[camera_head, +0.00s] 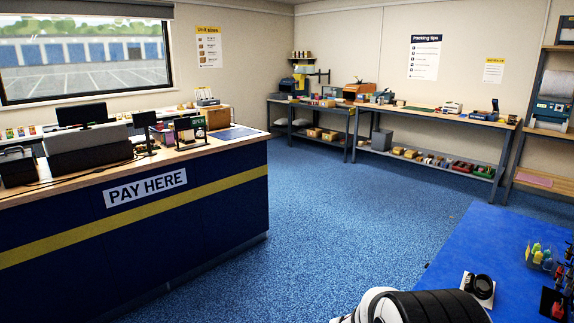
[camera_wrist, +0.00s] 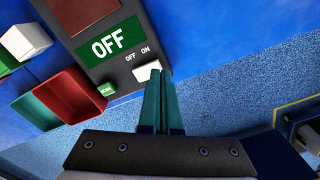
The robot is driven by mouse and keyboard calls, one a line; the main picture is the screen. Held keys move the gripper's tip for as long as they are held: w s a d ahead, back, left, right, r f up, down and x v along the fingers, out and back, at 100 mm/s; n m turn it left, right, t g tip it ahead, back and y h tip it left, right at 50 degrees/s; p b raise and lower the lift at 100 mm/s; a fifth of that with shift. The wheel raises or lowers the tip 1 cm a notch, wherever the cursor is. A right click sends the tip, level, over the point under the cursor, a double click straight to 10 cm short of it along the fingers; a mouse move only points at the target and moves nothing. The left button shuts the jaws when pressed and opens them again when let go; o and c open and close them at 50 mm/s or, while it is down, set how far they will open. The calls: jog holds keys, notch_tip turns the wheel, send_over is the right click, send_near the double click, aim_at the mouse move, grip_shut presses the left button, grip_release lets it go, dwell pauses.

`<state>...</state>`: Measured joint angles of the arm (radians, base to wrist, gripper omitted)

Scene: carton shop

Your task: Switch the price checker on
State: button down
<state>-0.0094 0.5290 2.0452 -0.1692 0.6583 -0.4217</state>
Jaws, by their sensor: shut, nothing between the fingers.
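The price checker (camera_wrist: 128,70) is a dark panel in the wrist view. Its green display (camera_wrist: 109,45) reads OFF in white letters. Small OFF and ON labels sit below the display, with a white switch piece (camera_wrist: 146,71) under them. My gripper (camera_wrist: 160,74) is shut and empty, its two teal fingers together. The fingertips are right beside the white switch piece, at its right end; I cannot tell whether they touch it. They partly cover that side of the panel. I cannot make out the price checker in the head view.
A green button (camera_wrist: 106,90) is on the panel's lower edge. Red (camera_wrist: 62,98) and green (camera_wrist: 30,108) trays and a white box (camera_wrist: 26,40) lie to its left. The head view shows a blue table (camera_head: 470,245) with small items, a PAY HERE counter (camera_head: 145,225) and open blue floor (camera_head: 320,215).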

jog(key=shift+f, duration=1.1)
dwell(0.9)
jog(key=shift+r, duration=3.55)
